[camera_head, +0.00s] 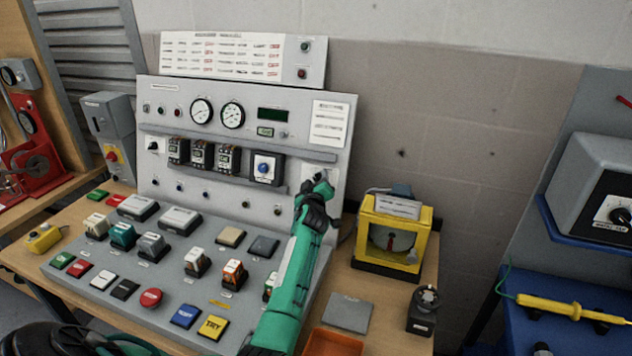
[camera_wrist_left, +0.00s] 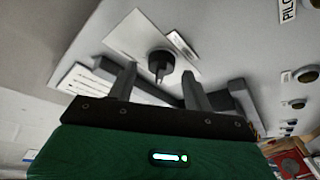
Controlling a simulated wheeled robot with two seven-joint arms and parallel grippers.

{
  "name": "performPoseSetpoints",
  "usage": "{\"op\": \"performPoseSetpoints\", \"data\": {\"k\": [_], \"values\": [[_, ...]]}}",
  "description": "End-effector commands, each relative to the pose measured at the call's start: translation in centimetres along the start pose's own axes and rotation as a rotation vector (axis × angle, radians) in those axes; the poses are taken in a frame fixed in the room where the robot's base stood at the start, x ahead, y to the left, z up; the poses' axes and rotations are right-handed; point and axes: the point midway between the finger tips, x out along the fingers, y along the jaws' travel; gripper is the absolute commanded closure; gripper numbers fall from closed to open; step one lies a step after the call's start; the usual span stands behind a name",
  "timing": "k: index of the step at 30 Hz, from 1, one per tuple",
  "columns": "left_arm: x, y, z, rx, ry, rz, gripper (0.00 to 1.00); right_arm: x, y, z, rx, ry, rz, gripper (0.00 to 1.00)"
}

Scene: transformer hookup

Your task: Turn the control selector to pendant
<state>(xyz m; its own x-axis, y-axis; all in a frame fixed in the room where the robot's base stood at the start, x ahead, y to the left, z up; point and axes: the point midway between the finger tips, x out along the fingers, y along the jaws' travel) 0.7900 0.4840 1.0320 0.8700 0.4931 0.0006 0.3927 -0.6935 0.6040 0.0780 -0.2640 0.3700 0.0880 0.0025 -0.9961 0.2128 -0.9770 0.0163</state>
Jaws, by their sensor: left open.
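The control selector is a black knob (camera_wrist_left: 160,62) with a pointer bar on a pale square plate (camera_wrist_left: 126,38). In the head view the plate (camera_head: 309,173) is at the right side of the upright panel, and my gripper mostly hides the knob. My left gripper (camera_head: 322,184) is at the plate. In the wrist view its two fingers (camera_wrist_left: 158,80) are open, one to each side of the knob, with gaps showing. I cannot tell how deep they reach around it. My right gripper is not in view.
The upright panel (camera_head: 150,100) carries gauges, breakers and a blue knob (camera_head: 263,166) left of my gripper. The sloping desk (camera_head: 195,250) below holds several blocks and buttons. A yellow-framed device (camera_head: 425,232) stands right of the panel. An orange tray (camera_head: 333,343) lies near the front.

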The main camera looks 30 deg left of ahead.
Motion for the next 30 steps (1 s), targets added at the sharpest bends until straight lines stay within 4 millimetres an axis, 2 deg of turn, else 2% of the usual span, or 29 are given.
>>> {"op": "performPoseSetpoints", "data": {"k": [2,6,8,9,20,30], "values": [[-0.01,-0.01,0.01,0.0,0.0,0.0,0.51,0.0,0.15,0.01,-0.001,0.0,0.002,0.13],[-0.03,-0.01,0.03,0.0,0.0,0.0,0.78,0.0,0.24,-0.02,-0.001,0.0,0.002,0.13],[-0.03,-0.01,0.03,0.0,0.0,0.0,0.9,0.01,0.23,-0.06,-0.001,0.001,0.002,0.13],[-0.03,-0.01,0.03,0.0,-0.001,0.0,0.93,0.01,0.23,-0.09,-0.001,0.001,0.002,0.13],[-0.06,-0.12,0.12,0.055,-0.001,0.025,0.93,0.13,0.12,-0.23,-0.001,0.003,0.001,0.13],[-0.04,-0.29,0.02,0.282,-0.002,0.132,0.93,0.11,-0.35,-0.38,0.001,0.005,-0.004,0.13]]}}
